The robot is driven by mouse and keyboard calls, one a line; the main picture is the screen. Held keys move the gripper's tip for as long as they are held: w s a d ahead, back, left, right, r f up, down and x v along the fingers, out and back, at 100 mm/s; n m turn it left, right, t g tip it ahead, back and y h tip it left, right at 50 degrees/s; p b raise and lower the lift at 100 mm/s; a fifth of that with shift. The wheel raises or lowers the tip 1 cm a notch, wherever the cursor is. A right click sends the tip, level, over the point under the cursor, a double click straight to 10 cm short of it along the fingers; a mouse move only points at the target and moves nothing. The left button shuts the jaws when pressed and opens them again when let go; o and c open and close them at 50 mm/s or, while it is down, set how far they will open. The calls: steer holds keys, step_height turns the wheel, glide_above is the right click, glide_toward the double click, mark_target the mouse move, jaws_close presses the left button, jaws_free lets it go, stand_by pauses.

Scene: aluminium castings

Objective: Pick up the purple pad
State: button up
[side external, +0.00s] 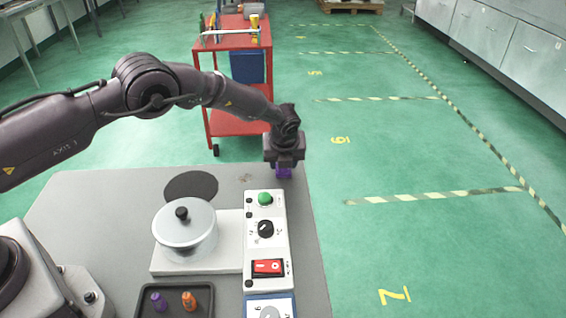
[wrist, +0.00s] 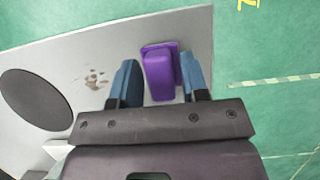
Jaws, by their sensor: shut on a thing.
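The purple pad (wrist: 159,76) sits between the two blue fingers of my gripper (wrist: 161,64) in the wrist view. My gripper is shut on it. The fingers hide part of the pad's sides. Whether its underside touches the table top is not clear.
A white control panel (side external: 254,221) with a green button, a black knob and a red switch stands nearby. A lidded metal pot (side external: 185,228) is left of it. A dark tray (side external: 174,310) holds purple and orange pieces. A red cart (side external: 213,78) stands behind the table (side external: 110,215).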

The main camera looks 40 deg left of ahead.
step_height(320, 180, up, 2)
steer(key=shift+r, duration=0.25)
steer(key=s+r, duration=1)
steer(key=s, duration=0.4)
steer(key=shift+a, duration=0.4)
